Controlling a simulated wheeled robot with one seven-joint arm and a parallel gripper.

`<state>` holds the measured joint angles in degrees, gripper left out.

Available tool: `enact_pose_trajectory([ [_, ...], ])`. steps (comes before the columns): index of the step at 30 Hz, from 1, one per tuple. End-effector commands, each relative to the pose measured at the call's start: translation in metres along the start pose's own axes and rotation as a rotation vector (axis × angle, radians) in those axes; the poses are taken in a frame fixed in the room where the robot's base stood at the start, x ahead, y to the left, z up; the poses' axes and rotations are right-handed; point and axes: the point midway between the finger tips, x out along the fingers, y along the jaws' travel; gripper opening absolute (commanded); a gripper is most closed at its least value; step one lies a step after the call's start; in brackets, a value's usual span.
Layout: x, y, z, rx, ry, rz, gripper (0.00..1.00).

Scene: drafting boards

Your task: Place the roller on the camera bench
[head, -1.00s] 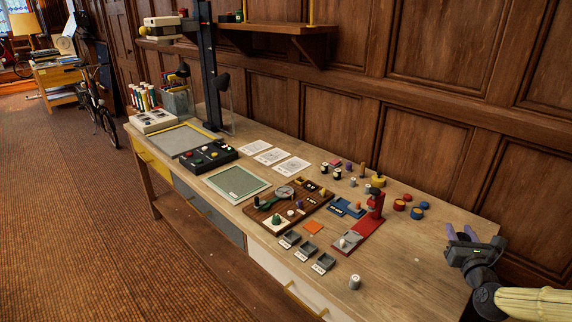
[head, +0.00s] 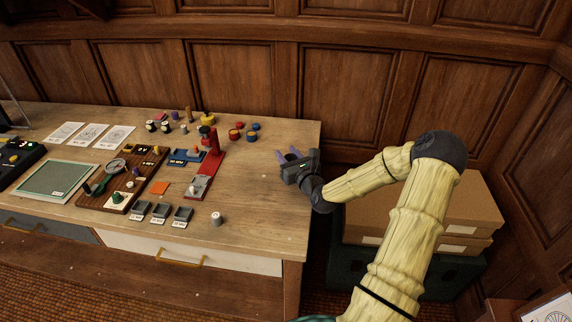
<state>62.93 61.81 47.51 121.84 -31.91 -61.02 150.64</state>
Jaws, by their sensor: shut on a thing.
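I cannot tell whether this is the roller. No roller can be picked out clearly elsewhere in view. The long bench carries many small items, and part of a dark upright (head: 14,100) shows at its far left. I cannot tell whether this is the camera bench.
A red tool stand (head: 205,170), a dark wooden tray (head: 122,180), small grey bins (head: 160,211) and a small grey cylinder (head: 217,219) stand on the bench. Cardboard boxes (head: 465,205) are stacked right of it, beside my arm. The bench's front right is clear.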

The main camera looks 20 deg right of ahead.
Motion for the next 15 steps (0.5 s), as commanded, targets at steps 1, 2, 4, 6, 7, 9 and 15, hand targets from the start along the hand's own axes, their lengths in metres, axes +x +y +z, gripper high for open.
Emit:
enact_pose_trajectory([
  [1, 0.0, 0.0, 0.001, -0.001, -0.002, 0.0, 0.12],
  [2, 0.0, 0.0, 0.001, -0.001, -0.002, 0.0, 0.12],
  [4, 0.0, 0.0, 0.001, -0.001, -0.002, 0.0, 0.12],
  [6, 0.0, 0.0, 0.001, -0.001, -0.002, 0.0, 0.12],
  [7, 0.0, 0.0, 0.0, -0.001, -0.001, 0.0, 0.12],
  [9, 0.0, 0.0, -0.004, 0.0, -0.001, 0.0, 0.12],
  [15, 0.001, 0.0, -0.031, 0.001, 0.0, 0.0, 0.12],
])
